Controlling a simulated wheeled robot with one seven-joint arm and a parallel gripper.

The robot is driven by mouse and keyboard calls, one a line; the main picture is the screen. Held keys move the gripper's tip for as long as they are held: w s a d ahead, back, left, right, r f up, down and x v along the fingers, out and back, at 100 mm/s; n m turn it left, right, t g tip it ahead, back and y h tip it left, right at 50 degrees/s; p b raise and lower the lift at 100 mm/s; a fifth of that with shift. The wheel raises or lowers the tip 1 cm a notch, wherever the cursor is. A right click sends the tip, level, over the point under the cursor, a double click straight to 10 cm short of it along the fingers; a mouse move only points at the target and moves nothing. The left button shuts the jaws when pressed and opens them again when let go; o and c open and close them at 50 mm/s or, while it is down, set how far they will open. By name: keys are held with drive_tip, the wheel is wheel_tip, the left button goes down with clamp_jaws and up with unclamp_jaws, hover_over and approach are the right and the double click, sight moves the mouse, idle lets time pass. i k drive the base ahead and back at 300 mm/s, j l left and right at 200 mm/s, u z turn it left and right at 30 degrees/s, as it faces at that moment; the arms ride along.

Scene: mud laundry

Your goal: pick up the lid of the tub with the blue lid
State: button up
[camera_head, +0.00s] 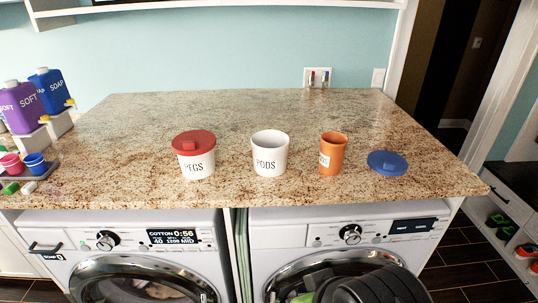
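A round blue lid (387,163) with a raised block handle lies on the granite counter, to the right of an orange cup (332,154). It sits on no tub. An open white tub (269,155) marked PODS stands upright left of the orange cup, with no lid on it. Another white tub (196,166) marked PEGS stands further left with a red lid (194,142) on top. My gripper cannot be made out in this view.
The granite counter (230,110) is clear behind the tubs. Purple (22,106) and blue (52,92) bottles stand on the far left, above small coloured cups (36,164). Two front-loading machines (130,245) are below. Dark rounded parts at the bottom right look like mine.

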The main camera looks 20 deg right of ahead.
sight(388, 163)
drive_tip(key=z, duration=1.4)
